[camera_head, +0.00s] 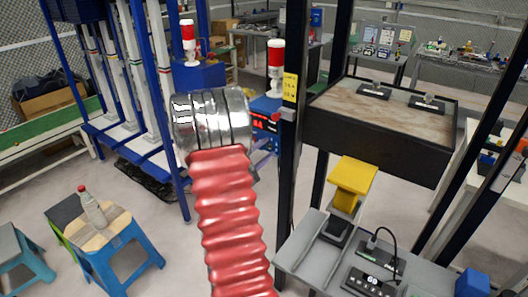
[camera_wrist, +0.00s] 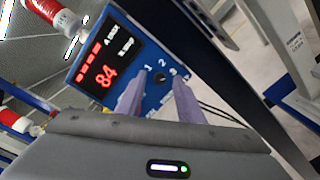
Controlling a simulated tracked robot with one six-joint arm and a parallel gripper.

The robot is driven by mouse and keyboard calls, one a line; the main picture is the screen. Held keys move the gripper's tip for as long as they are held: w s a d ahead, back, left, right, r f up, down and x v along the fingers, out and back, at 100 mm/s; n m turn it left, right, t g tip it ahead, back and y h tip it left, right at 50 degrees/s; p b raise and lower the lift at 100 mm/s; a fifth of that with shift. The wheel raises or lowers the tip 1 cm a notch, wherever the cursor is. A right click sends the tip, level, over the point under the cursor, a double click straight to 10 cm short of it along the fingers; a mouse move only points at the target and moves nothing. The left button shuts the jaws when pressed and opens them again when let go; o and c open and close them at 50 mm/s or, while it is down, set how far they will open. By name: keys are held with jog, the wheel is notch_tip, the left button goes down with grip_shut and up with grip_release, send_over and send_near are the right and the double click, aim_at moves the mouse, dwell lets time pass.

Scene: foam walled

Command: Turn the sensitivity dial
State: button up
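A blue control box (camera_wrist: 98,42) fills the upper middle of the wrist view, tilted in the picture. Its dark display shows a red 84 (camera_wrist: 103,75). A small dark dial (camera_wrist: 160,76) sits on its face, with the white numbers 1, 2 and 3 by it. My gripper (camera_wrist: 159,81) is open, its two greyish-purple fingers on either side of the dial in the picture. I cannot tell whether they touch it.
A red-and-white signal light (camera_head: 276,66) stands at the box. A dark upright post (camera_head: 291,130) is just right of it. A blue-framed rack (camera_head: 120,100) is at the left.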

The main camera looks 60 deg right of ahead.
jog(key=w+a, duration=0.2)
jog(key=a, duration=1.1)
jog(key=shift+w+a+r, duration=0.15)
jog(key=shift+w+a, duration=0.05)
jog(key=shift+a, duration=0.1)
dwell(0.4)
